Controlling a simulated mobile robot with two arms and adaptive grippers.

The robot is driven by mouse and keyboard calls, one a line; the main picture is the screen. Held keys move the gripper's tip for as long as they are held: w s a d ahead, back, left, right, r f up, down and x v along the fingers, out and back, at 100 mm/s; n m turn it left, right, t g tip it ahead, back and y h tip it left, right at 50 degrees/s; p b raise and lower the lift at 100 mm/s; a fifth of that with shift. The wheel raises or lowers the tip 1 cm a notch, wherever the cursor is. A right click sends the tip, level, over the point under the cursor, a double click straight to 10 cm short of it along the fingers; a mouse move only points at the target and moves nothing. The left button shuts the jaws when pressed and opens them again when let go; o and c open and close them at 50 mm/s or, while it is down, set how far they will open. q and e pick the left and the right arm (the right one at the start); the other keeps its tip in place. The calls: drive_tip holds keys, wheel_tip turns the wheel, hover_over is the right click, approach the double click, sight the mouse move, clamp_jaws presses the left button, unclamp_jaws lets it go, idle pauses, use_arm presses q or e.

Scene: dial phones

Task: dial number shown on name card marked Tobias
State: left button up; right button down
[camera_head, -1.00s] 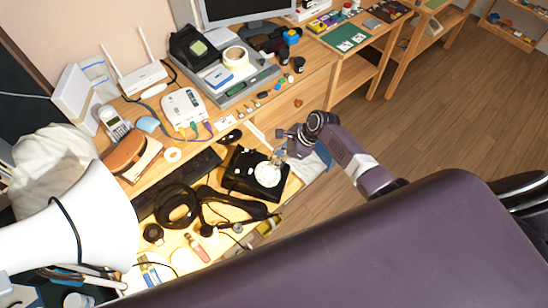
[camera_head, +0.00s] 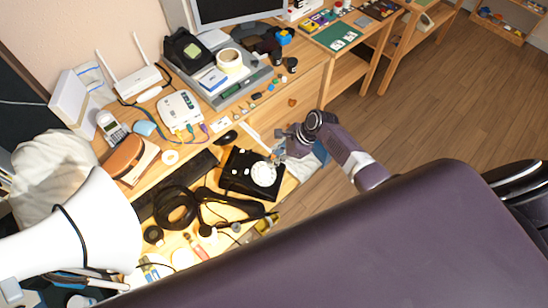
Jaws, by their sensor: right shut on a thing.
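A black rotary phone (camera_head: 235,178) with a white round dial (camera_head: 263,174) lies on the desk near its front edge. My right gripper (camera_head: 276,155) is at the dial's upper right edge, its arm coming in from the right. My left gripper is not in view.
A black keyboard (camera_head: 181,178), black headphones (camera_head: 176,208) and several small items crowd the desk left of the phone. A second, dark phone (camera_head: 185,47) and a cordless handset (camera_head: 111,126) stand farther back. A white lamp shade (camera_head: 95,225) fills the lower left.

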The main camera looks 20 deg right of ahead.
drive_tip(key=shift+a+r+p, duration=0.35)
drive_tip(key=shift+p, duration=0.05)
drive_tip(key=a, duration=0.1)
drive_tip(key=a+r+p, duration=0.1)
drive_tip(key=w+a+p, duration=0.1)
drive_tip(key=shift+r, duration=0.35)
drive_tip(key=shift+a+f, duration=0.1)
drive_tip(key=shift+f, duration=0.15)
drive_tip(key=shift+w+a+f+b, duration=0.15)
drive_tip(key=shift+f+b, duration=0.15)
drive_tip(key=shift+f, duration=0.15)
drive_tip(key=shift+w+a+f, duration=0.1)
drive_tip(key=shift+a+f, duration=0.05)
drive_tip(key=shift+f, duration=0.3)
idle(0.6)
